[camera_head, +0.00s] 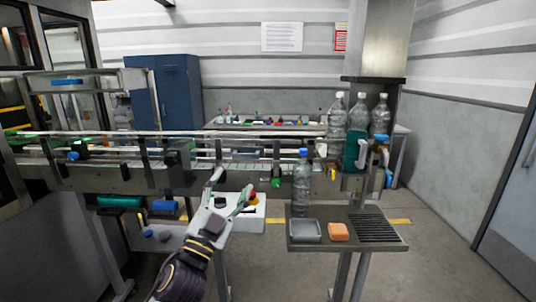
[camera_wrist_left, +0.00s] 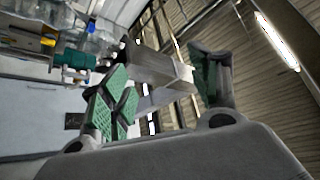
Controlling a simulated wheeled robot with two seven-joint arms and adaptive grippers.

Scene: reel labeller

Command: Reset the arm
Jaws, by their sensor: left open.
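My left gripper (camera_head: 229,186) is raised in front of the conveyor in the head view, left of the small side table. Its fingers are apart and nothing is between them. In the left wrist view the two green-padded fingers (camera_wrist_left: 160,92) stand wide apart and empty, with the ceiling and part of the machine behind them. My right gripper is in neither view.
A side table (camera_head: 390,243) holds a clear bottle (camera_head: 302,185) with a blue cap, a grey tray (camera_head: 304,231) and an orange sponge (camera_head: 338,231). The conveyor (camera_head: 120,180) runs across behind. Several large bottles (camera_head: 358,120) stand at its right end. A white control box (camera_head: 252,220) is behind the gripper.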

